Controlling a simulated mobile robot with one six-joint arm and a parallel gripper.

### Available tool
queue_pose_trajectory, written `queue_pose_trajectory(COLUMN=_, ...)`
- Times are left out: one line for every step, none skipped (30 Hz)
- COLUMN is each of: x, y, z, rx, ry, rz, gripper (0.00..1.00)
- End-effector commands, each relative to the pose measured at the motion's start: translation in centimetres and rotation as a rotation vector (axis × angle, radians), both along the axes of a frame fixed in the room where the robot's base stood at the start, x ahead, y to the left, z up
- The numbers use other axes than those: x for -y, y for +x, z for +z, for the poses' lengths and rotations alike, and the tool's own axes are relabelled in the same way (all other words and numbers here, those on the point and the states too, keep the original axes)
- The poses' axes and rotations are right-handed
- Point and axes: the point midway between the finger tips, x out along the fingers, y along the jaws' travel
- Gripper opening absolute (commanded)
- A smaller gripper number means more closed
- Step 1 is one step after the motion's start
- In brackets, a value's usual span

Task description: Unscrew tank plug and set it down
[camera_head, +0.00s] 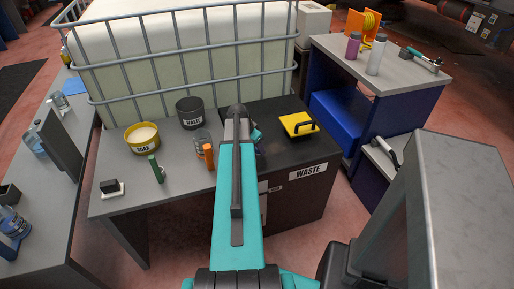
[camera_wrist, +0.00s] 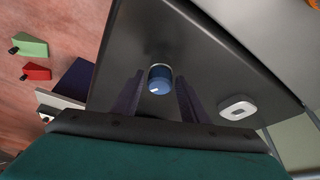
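A round blue cap with a pale mark, apparently the tank plug (camera_wrist: 159,79), stands on a dark grey surface in the wrist view. My gripper (camera_wrist: 160,88) has its two dark fingers spread, one on each side of the cap. A gap shows between each finger and the cap, so it looks open and empty. In the head view my teal arm reaches over the grey bench and hides the cap and most of the gripper.
A white rounded block (camera_wrist: 237,108) lies right of the fingers. The bench carries a yellow soap tub (camera_head: 142,139), a dark waste bin (camera_head: 190,113), an orange bottle (camera_head: 208,157) and a green bottle (camera_head: 156,169). A caged tank (camera_head: 180,55) stands behind.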

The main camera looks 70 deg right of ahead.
Motion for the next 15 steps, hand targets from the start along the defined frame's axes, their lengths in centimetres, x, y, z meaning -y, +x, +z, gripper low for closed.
queue_pose_trajectory(x=0.0, y=-0.01, z=0.01, rx=0.0, ry=0.0, rz=0.0, gripper=0.4)
queue_pose_trajectory(x=0.01, y=0.0, z=0.0, rx=0.0, ry=0.0, rz=0.0, gripper=0.4)
queue_pose_trajectory(x=0.01, y=0.0, z=0.0, rx=0.0, ry=0.0, rz=-0.001, gripper=0.4)
queue_pose_trajectory(x=0.02, y=0.01, z=-0.01, rx=0.0, ry=0.0, rz=-0.004, gripper=0.4)
queue_pose_trajectory(x=0.05, y=0.03, z=-0.02, rx=-0.001, ry=0.0, rz=-0.009, gripper=0.4)
queue_pose_trajectory(x=0.09, y=0.07, z=-0.03, rx=0.0, ry=0.0, rz=-0.021, gripper=0.4)
queue_pose_trajectory(x=0.11, y=0.09, z=-0.04, rx=0.0, ry=0.0, rz=-0.031, gripper=0.4)
queue_pose_trajectory(x=0.15, y=0.11, z=-0.05, rx=0.0, ry=-0.001, rz=-0.043, gripper=0.4)
queue_pose_trajectory(x=0.18, y=0.12, z=-0.05, rx=0.0, ry=-0.001, rz=-0.064, gripper=0.4)
queue_pose_trajectory(x=0.19, y=0.13, z=-0.05, rx=-0.001, ry=0.0, rz=-0.078, gripper=0.4)
queue_pose_trajectory(x=0.21, y=0.14, z=-0.05, rx=-0.001, ry=-0.001, rz=-0.095, gripper=0.4)
queue_pose_trajectory(x=0.22, y=0.17, z=-0.04, rx=0.0, ry=-0.001, rz=-0.113, gripper=0.4)
queue_pose_trajectory(x=0.22, y=0.17, z=-0.03, rx=0.0, ry=-0.001, rz=-0.125, gripper=0.4)
queue_pose_trajectory(x=0.2, y=0.16, z=-0.02, rx=0.0, ry=-0.001, rz=-0.134, gripper=0.4)
queue_pose_trajectory(x=0.17, y=0.15, z=-0.01, rx=0.0, ry=0.0, rz=-0.144, gripper=0.4)
